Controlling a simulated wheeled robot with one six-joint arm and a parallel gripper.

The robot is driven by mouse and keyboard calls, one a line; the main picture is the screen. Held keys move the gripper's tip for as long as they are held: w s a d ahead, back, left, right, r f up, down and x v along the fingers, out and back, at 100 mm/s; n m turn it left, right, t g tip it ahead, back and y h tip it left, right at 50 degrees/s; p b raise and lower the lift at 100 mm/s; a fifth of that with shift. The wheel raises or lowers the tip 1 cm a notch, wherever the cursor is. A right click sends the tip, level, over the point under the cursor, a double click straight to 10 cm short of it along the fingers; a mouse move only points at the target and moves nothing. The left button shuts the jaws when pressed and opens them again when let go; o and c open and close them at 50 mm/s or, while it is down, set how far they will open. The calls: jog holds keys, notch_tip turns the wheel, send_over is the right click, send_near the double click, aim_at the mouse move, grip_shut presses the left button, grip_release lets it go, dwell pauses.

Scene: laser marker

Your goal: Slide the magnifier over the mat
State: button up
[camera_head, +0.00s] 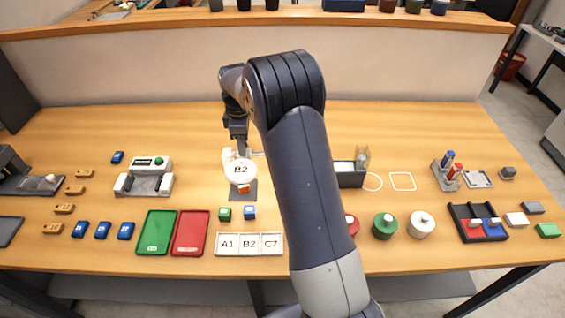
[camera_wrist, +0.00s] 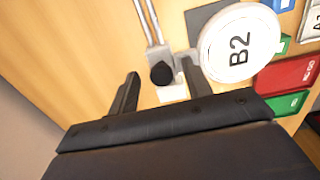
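The magnifier (camera_head: 240,172) is a round white-rimmed disc showing "B2", and it also shows in the wrist view (camera_wrist: 240,42). It hides part of the dark mat (camera_head: 236,196), whose edge shows beside the disc in the wrist view (camera_wrist: 196,22). A white bracket joins the disc to a slider with a black knob (camera_wrist: 162,73) near a metal rail (camera_wrist: 150,22). My gripper (camera_head: 238,142) is just behind the magnifier. In the wrist view my gripper (camera_wrist: 158,85) is open, with the knob seen between its fingers; contact cannot be told.
Green (camera_head: 156,231) and red (camera_head: 191,232) trays lie front left. Bare table lies behind the magnifier.

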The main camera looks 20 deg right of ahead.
jog(key=shift+s+r+p, duration=0.1)
jog(key=shift+r+p, duration=2.15)
jog(key=shift+p, duration=0.05)
jog(key=shift+r+p, duration=0.35)
jog(key=shift+r, duration=0.2)
